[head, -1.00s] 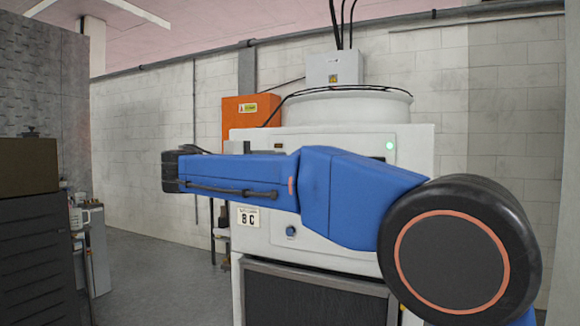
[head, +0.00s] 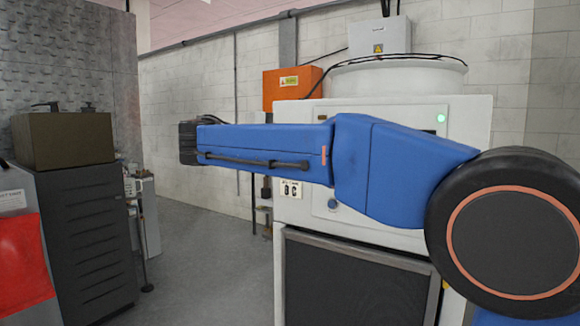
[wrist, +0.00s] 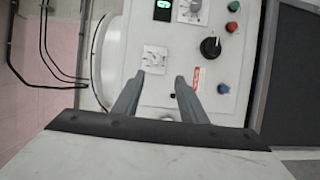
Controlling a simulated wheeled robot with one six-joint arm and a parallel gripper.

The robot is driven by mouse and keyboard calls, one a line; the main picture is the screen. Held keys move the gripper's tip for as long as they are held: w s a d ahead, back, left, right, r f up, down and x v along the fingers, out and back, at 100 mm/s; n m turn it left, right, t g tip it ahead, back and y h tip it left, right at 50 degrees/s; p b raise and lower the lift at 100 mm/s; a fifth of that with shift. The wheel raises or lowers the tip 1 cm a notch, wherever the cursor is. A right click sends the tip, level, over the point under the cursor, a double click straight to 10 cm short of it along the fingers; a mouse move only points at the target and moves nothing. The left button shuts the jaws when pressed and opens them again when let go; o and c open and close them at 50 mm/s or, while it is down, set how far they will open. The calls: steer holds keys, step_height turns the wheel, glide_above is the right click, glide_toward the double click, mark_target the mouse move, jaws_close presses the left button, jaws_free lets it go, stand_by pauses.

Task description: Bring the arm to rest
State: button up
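My blue arm stretches across the head view in front of a white ozone washer (head: 470,120), its far end pointing left. The gripper's fingers are hidden in the head view. In the wrist view my gripper (wrist: 160,85) shows two grey fingers apart with nothing between them, so it is open and empty. Beyond the fingers is the washer's control panel (wrist: 175,50), with a black knob (wrist: 210,47), a blue button (wrist: 223,88), a red button (wrist: 232,27) and a lit green display (wrist: 163,4). The fingers appear apart from the panel.
A dark cabinet (head: 85,235) with a brown box (head: 62,140) on top stands at the left, beside a red item (head: 20,255). An orange box (head: 290,88) is behind the washer. Grey floor (head: 205,265) lies open between cabinet and washer.

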steer(key=s+d+f+g+y, duration=0.1)
steer(key=s+d+f+y, duration=0.1)
steer(key=s+d+f, duration=0.35)
steer(key=s+d+f+g+y, duration=0.2)
steer(key=s+d+f, duration=0.1)
steer(key=d+f, duration=0.5)
steer(key=s+d+f+g+y, duration=0.1)
steer(key=s+d+f+y, duration=0.25)
steer(key=d+f, duration=0.4)
steer(key=s+f+m+y, duration=0.6)
steer(key=s+f+y, duration=0.1)
steer(key=s+f, duration=1.5)
steer(key=shift+s+d+g, duration=0.3)
steer(key=shift+d, duration=0.15)
steer(key=shift+y, duration=0.25)
